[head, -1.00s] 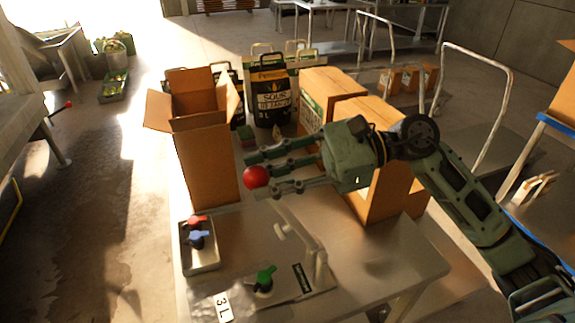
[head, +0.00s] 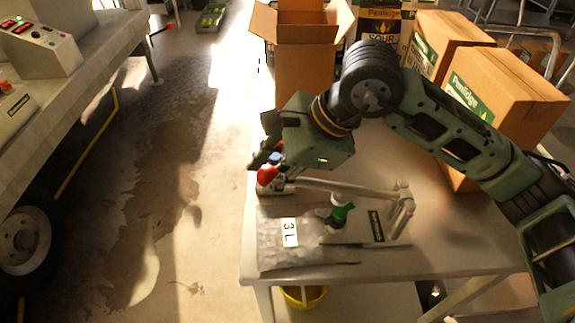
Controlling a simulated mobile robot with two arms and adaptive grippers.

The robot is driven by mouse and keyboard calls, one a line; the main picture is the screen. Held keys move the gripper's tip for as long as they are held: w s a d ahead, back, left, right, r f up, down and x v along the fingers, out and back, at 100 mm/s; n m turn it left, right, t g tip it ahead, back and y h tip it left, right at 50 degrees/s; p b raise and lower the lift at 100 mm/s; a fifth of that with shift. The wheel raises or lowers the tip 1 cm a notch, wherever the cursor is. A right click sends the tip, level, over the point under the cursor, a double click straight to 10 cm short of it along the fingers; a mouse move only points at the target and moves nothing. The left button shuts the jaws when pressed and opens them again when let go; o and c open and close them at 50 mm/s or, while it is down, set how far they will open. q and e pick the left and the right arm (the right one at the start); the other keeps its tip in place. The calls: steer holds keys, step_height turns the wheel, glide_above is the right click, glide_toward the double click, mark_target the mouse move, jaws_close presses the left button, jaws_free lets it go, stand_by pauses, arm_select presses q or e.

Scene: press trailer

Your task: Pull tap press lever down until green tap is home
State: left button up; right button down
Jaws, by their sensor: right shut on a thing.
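My right gripper (head: 265,162) comes in from the right and is shut on the red ball (head: 267,174) of the tap press lever. The pale lever bar (head: 345,187) runs nearly level from the ball to its upright post (head: 402,207) at the right. The green tap (head: 340,208) stands just below the bar in the picture, with a dark body. I cannot tell how deep it sits. A clear pouch with a "3 L" label (head: 290,232) lies to its left. My left gripper is not in view.
The press stands on a pale metal table (head: 460,240). An open carton (head: 300,70) and closed Penlidge boxes (head: 510,90) stand behind. A blue tap shows partly behind my gripper. A control panel (head: 35,45) and a wheel (head: 25,240) are at the left.

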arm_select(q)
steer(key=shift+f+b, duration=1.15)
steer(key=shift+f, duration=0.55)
arm_select(e)
steer(key=shift+s+a+f, duration=0.1)
steer(key=shift+a+f, duration=0.05)
steer(key=shift+f, duration=0.75)
steer(key=shift+a+f, duration=0.15)
steer(key=shift+f, duration=0.7)
steer(key=c, duration=1.5)
jaws_free()
steer(key=shift+c, duration=0.2)
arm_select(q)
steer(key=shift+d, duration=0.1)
arm_select(e)
steer(key=shift+d+r, duration=0.1)
steer(key=v, duration=1.2)
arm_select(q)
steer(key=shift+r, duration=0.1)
